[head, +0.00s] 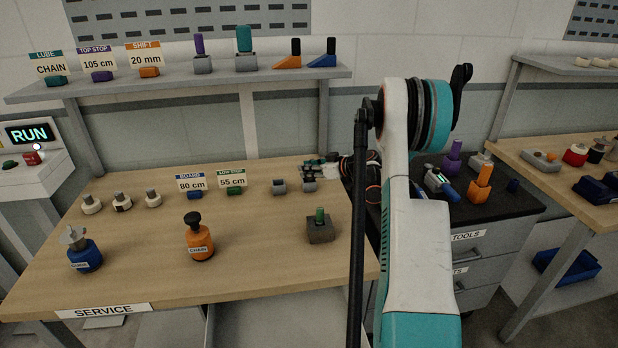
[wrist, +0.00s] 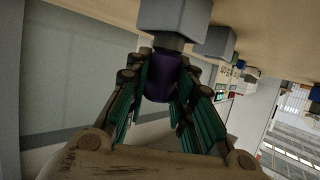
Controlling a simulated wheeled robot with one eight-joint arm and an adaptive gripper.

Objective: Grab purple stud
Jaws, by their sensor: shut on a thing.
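My gripper (wrist: 160,82) is shut on a purple stud (wrist: 159,76), with a finger on each side of it in the wrist view. The stud's end meets or lies right against a grey block (wrist: 175,18); I cannot tell whether it is seated in the block. In the head view my gripper (head: 322,168) is low over the back right of the service table, and the held stud is not visible there. Another purple stud (head: 198,44) stands upright in a grey block (head: 202,64) on the back shelf. A purple piece (head: 453,158) also stands on the tool cabinet.
Two small grey blocks (head: 279,187) sit near my gripper, right of the green sign (head: 232,181). A grey block with a green stud (head: 320,228) and an orange bottle (head: 199,240) stand farther forward. The table's middle front (head: 260,270) is clear.

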